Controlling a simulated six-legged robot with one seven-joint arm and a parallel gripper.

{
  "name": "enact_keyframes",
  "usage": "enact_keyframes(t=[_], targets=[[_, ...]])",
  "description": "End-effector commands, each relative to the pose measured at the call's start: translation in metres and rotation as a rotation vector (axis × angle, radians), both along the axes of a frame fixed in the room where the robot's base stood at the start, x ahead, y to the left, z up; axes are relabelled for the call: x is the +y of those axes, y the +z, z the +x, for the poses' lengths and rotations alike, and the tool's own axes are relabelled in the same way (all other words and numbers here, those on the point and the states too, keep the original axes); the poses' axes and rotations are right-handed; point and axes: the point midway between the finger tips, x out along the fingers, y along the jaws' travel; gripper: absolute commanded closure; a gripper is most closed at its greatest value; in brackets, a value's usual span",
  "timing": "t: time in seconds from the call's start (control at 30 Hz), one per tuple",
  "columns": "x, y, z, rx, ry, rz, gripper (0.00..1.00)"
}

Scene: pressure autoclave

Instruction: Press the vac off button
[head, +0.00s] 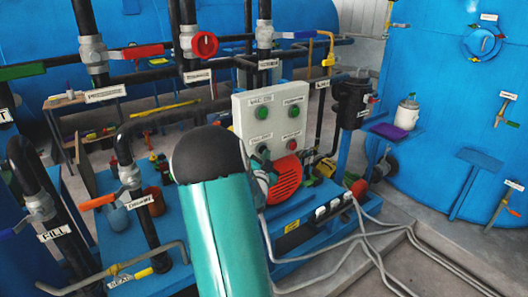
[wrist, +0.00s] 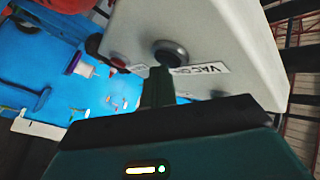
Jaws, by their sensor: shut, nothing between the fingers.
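In the head view a pale control box (head: 242,117) carries several small buttons. A green button (head: 262,112) sits under a label that seems to read VAC ON. A red button (head: 292,143) is at the lower right; its label is unreadable. The label is partly hidden. I cannot tell whether the tip touches.
A red motor (head: 287,178) is below the box. A dark cylinder (head: 350,100) stands at its right. Pipes and valves, including a red round valve (head: 204,44), stand to the left and above. Grey cables (head: 345,240) cross the floor. Blue tanks (head: 440,100) flank the area.

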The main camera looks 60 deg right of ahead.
Motion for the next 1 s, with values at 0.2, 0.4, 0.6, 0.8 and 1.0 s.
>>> enact_keyframes(t=[0.2, 0.4, 0.6, 0.8, 1.0], targets=[[-0.001, 0.000, 0.002, 0.000, 0.001, 0.000, 1.00], [0.000, 0.000, 0.002, 0.000, 0.001, 0.000, 1.00], [0.003, 0.000, -0.005, 0.002, 0.001, 0.001, 1.00], [0.007, -0.001, -0.014, 0.001, 0.000, 0.000, 1.00], [0.008, 0.000, -0.014, 0.000, 0.000, 0.000, 1.00]])
